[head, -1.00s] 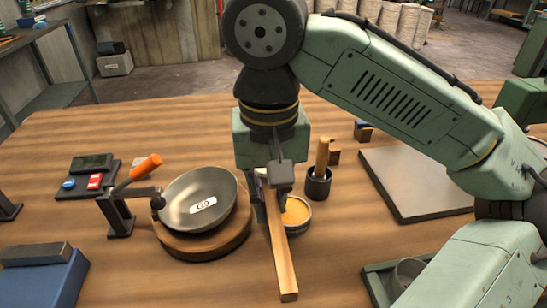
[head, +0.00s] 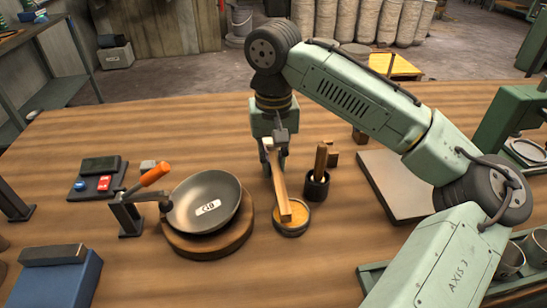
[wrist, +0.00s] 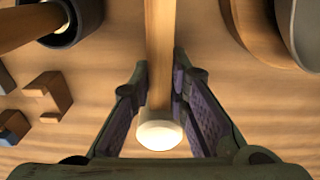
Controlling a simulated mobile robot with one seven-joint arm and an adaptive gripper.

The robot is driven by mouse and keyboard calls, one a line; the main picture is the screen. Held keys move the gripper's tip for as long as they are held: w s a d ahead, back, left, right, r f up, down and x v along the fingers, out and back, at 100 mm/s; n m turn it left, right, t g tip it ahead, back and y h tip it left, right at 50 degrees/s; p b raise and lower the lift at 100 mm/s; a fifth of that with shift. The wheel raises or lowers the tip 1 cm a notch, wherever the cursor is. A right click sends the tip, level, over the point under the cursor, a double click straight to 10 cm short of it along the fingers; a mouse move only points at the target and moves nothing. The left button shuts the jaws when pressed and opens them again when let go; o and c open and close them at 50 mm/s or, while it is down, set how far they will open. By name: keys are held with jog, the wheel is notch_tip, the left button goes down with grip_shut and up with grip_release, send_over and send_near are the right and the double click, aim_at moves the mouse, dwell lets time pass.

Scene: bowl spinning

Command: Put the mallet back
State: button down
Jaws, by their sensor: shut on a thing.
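My gripper (head: 274,152) is shut on the mallet (head: 279,190), a long wooden stick. Its white rounded end (wrist: 159,135) shows between the fingers in the wrist view. In the head view the stick points towards the front, its near end over or in front of the round dish (head: 291,230) with yellow-orange content. I cannot tell whether it touches the dish. A dark cup (head: 317,188) just to the right holds another wooden stick (head: 320,158). The grey bowl (head: 225,190) stands on a round wooden base (head: 235,240) to the left of my gripper.
A bracket with an orange handle (head: 155,174) stands beside the bowl. Small wooden blocks (head: 333,158) lie behind the cup. A flat grey board (head: 390,185) is at the right, and a tray with metal cups (head: 510,262) at front right. The front middle of the table is clear.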

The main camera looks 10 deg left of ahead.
aim_at(273, 160)
jog(key=shift+f, duration=0.2)
jog(key=shift+f, duration=0.15)
jog(key=c, duration=1.5)
grip_release()
jog(key=shift+c, duration=0.2)
notch_tip(273, 160, up, 12)
jog(key=shift+s+r, duration=0.2)
